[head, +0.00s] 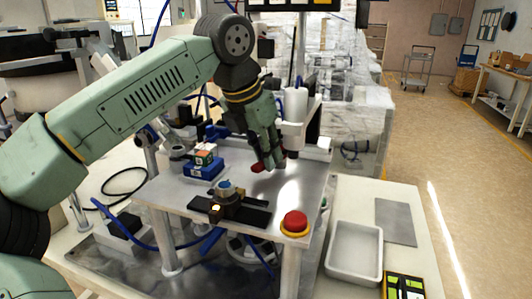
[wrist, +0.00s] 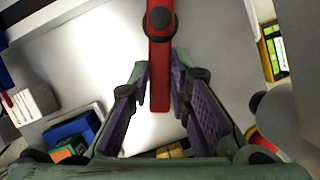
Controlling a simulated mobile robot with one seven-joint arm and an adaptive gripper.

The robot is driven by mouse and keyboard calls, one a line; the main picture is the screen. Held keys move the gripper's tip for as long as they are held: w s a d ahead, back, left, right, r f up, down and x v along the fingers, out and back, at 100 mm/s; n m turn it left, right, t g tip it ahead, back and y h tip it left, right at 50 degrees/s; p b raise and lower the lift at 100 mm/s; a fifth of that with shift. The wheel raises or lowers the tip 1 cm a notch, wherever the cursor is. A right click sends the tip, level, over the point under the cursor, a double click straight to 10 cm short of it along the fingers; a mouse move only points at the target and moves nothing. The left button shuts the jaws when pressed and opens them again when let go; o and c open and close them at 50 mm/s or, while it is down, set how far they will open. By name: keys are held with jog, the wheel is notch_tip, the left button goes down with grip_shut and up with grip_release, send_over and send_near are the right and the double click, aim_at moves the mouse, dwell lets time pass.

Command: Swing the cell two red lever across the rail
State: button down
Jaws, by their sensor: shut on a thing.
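The red lever (wrist: 161,70) shows in the wrist view as a long red bar with a dark round pivot or knob near its top. It runs down between the fingers of my gripper (wrist: 163,95). In the head view only small red parts of the lever (head: 258,167) show beside my gripper (head: 268,160), above the metal plate. My gripper is shut on the lever. The rail and any cell number cannot be made out clearly; the arm and fingers hide part of the area.
A red stop button (head: 295,222) stands on the plate's front right corner. A blue block with a coloured cube (head: 204,160) is left of my gripper. A black fixture (head: 229,205) sits in front. An empty white tray (head: 354,252) lies at right. A white cylinder (head: 295,104) stands behind.

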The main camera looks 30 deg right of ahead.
jog(key=c, duration=1.5)
grip_release()
jog(key=v, duration=1.2)
jog(key=shift+r, duration=0.1)
